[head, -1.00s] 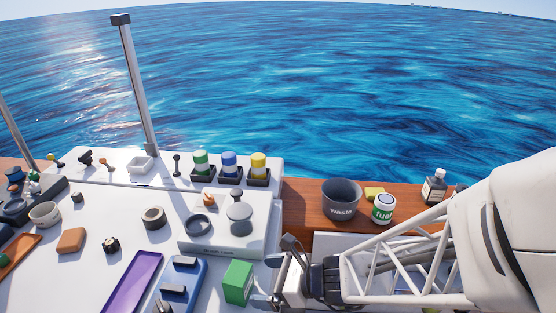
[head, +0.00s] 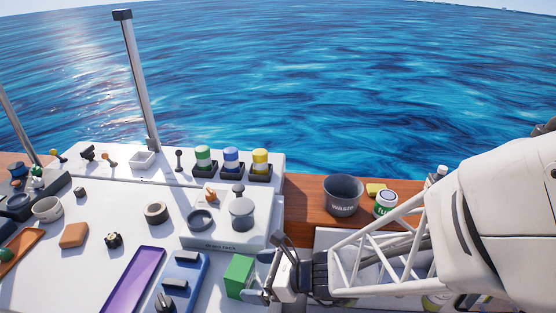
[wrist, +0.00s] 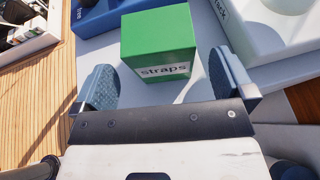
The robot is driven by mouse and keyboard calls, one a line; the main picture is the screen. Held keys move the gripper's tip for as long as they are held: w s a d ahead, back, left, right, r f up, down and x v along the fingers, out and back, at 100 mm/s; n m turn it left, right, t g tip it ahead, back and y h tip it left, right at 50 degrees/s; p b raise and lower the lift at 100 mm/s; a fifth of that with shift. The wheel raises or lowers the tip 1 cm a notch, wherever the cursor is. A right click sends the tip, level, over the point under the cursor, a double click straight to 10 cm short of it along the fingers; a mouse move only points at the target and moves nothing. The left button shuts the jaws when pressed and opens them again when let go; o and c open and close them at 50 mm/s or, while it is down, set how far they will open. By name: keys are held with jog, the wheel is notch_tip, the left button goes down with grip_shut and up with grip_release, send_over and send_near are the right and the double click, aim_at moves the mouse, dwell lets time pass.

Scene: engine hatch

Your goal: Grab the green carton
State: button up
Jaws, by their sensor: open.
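The green carton (head: 239,275) stands on the white hatch top, just left of my gripper in the head view. In the wrist view the green carton (wrist: 158,43) shows its top and a front face with a white label reading "straps". My gripper (head: 262,276) is at the carton's right side in the head view. In the wrist view my gripper (wrist: 164,82) is open, with one finger to each side of the space in front of the carton. The carton lies a little beyond the fingertips, and nothing is held.
A blue tray (head: 192,272) lies left of the carton, beside a purple tray (head: 133,283). A raised white block (head: 225,242) with round parts stands behind it. A grey waste bin (head: 342,196) stands on the wooden ledge (head: 309,190).

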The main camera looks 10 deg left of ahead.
aim_at(236, 267)
jog(key=shift+a, duration=0.1)
jog(key=shift+x, duration=2.5)
jog(key=shift+f, duration=0.2)
jog(key=c, duration=1)
jog(key=shift+r, duration=0.1)
jog(key=shift+c, duration=0.2)
jog(key=shift+r, duration=0.4)
notch_tip(236, 267, up, 3)
jog(key=shift+s+f, duration=0.1)
jog(key=s+d+r, duration=0.1)
jog(key=s+d, duration=0.9)
jog(key=s, duration=0.2)
